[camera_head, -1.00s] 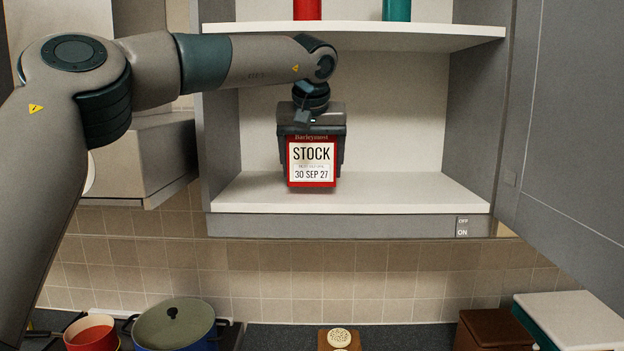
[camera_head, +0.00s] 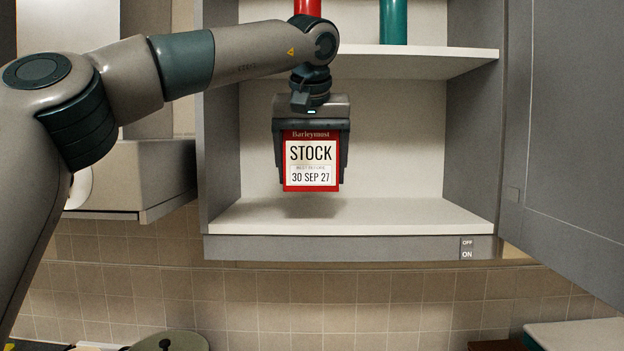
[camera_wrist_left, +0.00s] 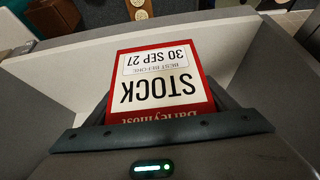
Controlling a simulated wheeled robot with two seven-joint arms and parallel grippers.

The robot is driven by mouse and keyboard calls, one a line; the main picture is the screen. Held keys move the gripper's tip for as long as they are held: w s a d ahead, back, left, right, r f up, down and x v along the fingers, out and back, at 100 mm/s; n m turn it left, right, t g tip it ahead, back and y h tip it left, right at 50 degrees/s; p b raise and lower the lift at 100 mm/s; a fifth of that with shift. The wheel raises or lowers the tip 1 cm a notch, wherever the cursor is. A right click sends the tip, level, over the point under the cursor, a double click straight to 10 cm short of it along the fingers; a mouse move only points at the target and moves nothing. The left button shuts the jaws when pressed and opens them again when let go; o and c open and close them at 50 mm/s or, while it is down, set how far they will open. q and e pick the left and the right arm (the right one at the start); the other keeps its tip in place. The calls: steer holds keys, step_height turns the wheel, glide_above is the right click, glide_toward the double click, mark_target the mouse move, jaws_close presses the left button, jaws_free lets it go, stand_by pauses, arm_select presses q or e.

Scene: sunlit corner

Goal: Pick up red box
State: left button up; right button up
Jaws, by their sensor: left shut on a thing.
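The red box (camera_head: 311,161) has a white label reading "STOCK" and "30 SEP 27", with "Barleymost" along its top. My left gripper (camera_head: 311,165) is shut on it from above, with a finger at each side. The box hangs upright above the lower shelf (camera_head: 420,214) of the open cabinet, apart from it, with a shadow below. In the left wrist view the box (camera_wrist_left: 165,85) shows upside down between the fingers. My right gripper is not in view.
The upper shelf (camera_head: 430,63), close above my gripper, holds a red container (camera_head: 307,8) and a teal container (camera_head: 394,22). An open grey cabinet door (camera_head: 570,150) is at the right. The lower shelf is clear to the box's right.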

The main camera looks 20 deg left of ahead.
mark_target(310, 176)
arm_select(q)
steer(key=s+d+b, duration=0.3)
steer(key=s+b, duration=0.2)
steer(key=s, duration=0.7)
steer(key=shift+s+d, duration=0.3)
steer(key=shift+d, duration=0.05)
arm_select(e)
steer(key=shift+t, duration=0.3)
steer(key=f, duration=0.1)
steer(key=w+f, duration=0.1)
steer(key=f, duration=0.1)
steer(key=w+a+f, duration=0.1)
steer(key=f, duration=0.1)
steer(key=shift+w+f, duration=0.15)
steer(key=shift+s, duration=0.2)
